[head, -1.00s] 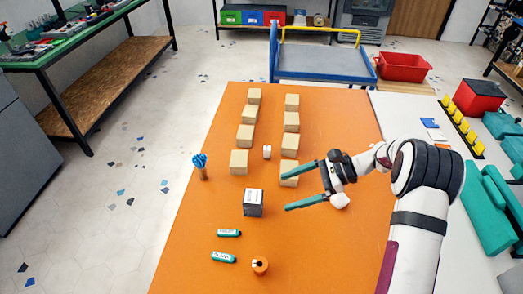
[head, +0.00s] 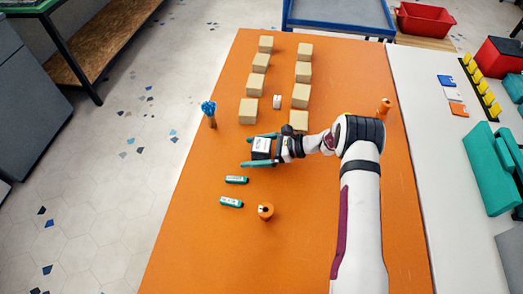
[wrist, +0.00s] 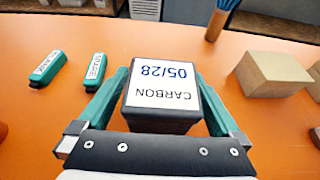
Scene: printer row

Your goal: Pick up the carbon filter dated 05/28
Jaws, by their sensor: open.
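The carbon filter (wrist: 163,88) is a dark box with a white top label reading "CARBON 05/28", upside down in the wrist view. In the head view the filter (head: 261,147) stands on the orange table (head: 180,230). My gripper (head: 247,151) is open, with one teal finger on each side of the filter. In the wrist view the fingers of my gripper (wrist: 163,80) flank the box, close to its sides. I cannot tell whether either finger touches it. The lower parts of the box are partly hidden by the gripper.
Two teal labelled sticks (head: 236,180) (head: 231,202) and an orange spool-like piece (head: 265,211) lie nearer. Several tan blocks (head: 249,111) stand in two rows behind, with a small white item (head: 277,101) between them. A cup of blue-topped items (head: 209,112) stands at left.

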